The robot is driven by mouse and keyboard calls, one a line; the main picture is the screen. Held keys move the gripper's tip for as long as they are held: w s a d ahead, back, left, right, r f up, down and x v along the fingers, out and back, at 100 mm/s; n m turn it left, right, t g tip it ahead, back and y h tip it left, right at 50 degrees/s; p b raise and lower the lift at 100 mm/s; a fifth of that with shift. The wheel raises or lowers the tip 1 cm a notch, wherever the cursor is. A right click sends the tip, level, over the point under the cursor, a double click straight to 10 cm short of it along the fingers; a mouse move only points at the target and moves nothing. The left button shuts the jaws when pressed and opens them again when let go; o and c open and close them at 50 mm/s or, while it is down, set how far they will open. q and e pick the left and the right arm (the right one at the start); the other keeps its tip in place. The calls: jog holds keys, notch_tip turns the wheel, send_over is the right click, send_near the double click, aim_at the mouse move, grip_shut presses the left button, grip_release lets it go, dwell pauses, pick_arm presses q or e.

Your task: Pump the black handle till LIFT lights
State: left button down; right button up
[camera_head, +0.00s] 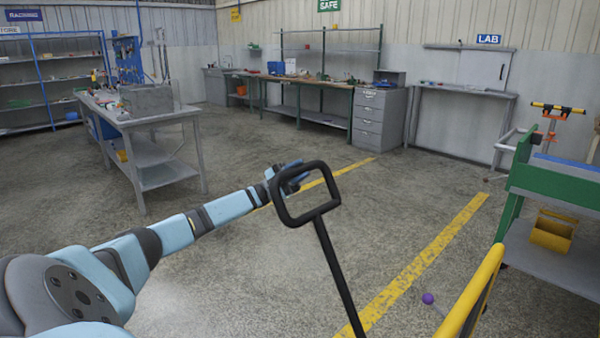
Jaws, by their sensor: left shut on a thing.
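The black handle (336,265) is a rounded loop on a long straight shaft. It stands tilted in the lower middle of the head view, and the shaft's lower end is cut off by the frame's bottom edge. My left arm reaches in from the lower left, and my left gripper (291,177) is at the top left part of the loop, shut on it. The loop partly hides the fingers. No LIFT light can be made out. My right gripper is out of view.
A yellow bar (474,296) rises at the lower right, with a small purple ball (428,298) on a thin stem beside it. A green-framed bench (556,184) stands at the right edge. A grey worktable (160,118) stands at the left. The floor between is clear, with yellow lines.

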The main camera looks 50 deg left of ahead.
pick_arm(q)
jog(key=c, duration=0.8)
grip_release()
jog(key=shift+c, duration=0.2)
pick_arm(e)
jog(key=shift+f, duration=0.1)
pick_arm(q)
jog(key=shift+a, duration=0.1)
jog(key=b+v, duration=0.1)
jog(key=v, duration=1.2)
jog(key=shift+s+a+f, duration=0.15)
jog(key=shift+s+a, duration=0.05)
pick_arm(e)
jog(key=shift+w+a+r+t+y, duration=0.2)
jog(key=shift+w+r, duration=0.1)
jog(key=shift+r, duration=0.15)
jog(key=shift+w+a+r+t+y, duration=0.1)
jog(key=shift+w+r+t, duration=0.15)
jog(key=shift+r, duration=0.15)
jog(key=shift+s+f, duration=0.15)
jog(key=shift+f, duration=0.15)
